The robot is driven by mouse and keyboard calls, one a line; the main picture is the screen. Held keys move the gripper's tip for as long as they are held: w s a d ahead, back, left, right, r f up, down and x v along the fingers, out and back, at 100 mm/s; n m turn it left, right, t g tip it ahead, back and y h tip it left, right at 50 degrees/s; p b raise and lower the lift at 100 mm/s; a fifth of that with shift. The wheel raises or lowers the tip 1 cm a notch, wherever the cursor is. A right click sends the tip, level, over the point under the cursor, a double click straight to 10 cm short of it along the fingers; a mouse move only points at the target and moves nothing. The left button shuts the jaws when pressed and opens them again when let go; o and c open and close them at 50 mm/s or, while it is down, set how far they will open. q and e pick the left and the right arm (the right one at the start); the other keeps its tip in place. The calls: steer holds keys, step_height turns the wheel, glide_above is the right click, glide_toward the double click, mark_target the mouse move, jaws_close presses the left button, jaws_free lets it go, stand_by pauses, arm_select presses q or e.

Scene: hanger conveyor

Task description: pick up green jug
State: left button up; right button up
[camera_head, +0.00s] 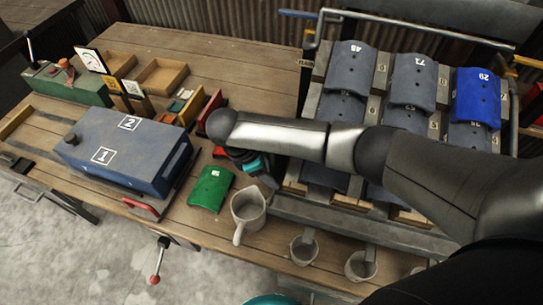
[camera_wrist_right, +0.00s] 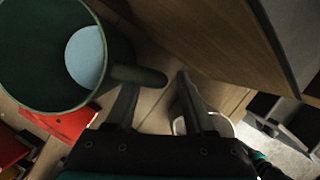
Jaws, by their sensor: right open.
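The green jug (camera_wrist_right: 40,95) shows large at the upper left of the right wrist view, with its round opening facing the camera and a pale blue-grey disc-like area inside. Its handle (camera_wrist_right: 140,75) points right, its end in line with the gap between my right fingertips. My right gripper (camera_wrist_right: 157,88) is open; I cannot tell whether a finger touches the handle. In the head view my right gripper (camera_head: 253,165) is mostly hidden under its own arm, over the table between the blue box and the rack. The jug is not distinguishable there. My left gripper is not in view.
A grey jug (camera_head: 246,218) and a curved green plate (camera_head: 211,188) lie near the front edge. A blue box (camera_head: 125,150) stands left. A rack (camera_head: 375,90) of curved plates stands right. Two small cups (camera_head: 303,249) (camera_head: 361,266) are in front of it.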

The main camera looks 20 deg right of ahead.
steer(key=shift+d+f, duration=0.15)
steer(key=shift+f, duration=0.2)
steer(key=shift+c, duration=0.2)
jaws_close()
stand_by(1.0)
